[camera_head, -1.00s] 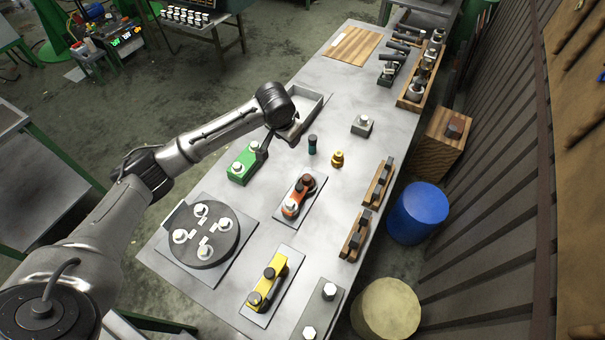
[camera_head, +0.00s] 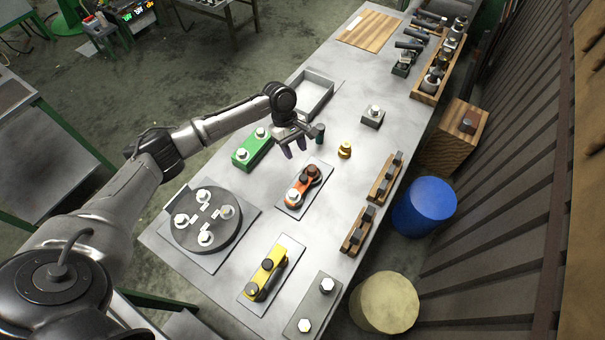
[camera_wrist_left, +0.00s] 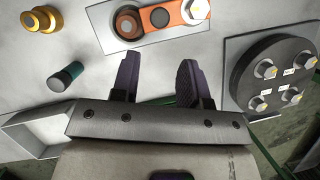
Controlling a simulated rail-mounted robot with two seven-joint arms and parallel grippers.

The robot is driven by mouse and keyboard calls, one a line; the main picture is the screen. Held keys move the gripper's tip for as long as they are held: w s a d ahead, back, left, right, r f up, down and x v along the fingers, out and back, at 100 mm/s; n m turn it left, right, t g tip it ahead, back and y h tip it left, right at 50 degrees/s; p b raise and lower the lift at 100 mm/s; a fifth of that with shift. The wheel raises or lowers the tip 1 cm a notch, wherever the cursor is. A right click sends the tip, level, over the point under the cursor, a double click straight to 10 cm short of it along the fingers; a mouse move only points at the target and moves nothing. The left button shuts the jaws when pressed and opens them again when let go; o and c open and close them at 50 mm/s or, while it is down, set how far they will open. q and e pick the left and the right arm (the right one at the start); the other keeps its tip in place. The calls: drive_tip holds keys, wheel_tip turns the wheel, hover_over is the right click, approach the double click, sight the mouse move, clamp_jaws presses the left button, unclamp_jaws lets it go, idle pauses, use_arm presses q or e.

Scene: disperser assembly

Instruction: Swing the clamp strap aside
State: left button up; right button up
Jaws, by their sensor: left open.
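An orange strap (camera_head: 302,187) lies on a small rectangular plate near the middle of the bench. It has a brown ring at one end and a pale bolt head at the other. In the left wrist view the orange strap (camera_wrist_left: 176,14) crosses the top, beyond the fingertips. My left gripper (camera_head: 294,149) is open and empty, with dark fingers pointing down, above the bench just behind the strap's plate. Its two fingers (camera_wrist_left: 158,62) are spread apart in the wrist view, with bare bench between them. My right gripper is not in view.
A green block (camera_head: 251,150) and a dark round disc with bolts (camera_head: 205,228) lie to the left. A yellow strap (camera_head: 266,270) lies in front. A teal-and-black cylinder (camera_head: 320,133) stands close beside the left gripper; a brass part (camera_head: 345,150) stands farther right. A grey tray (camera_head: 318,100) is behind.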

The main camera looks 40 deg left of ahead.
sight(303, 177)
use_arm(q)
drive_tip(key=x, duration=1)
drive_tip(key=shift+d+f, duration=0.2)
drive_tip(key=shift+f, duration=0.15)
drive_tip(key=shift+c, duration=0.4)
clamp_jaws()
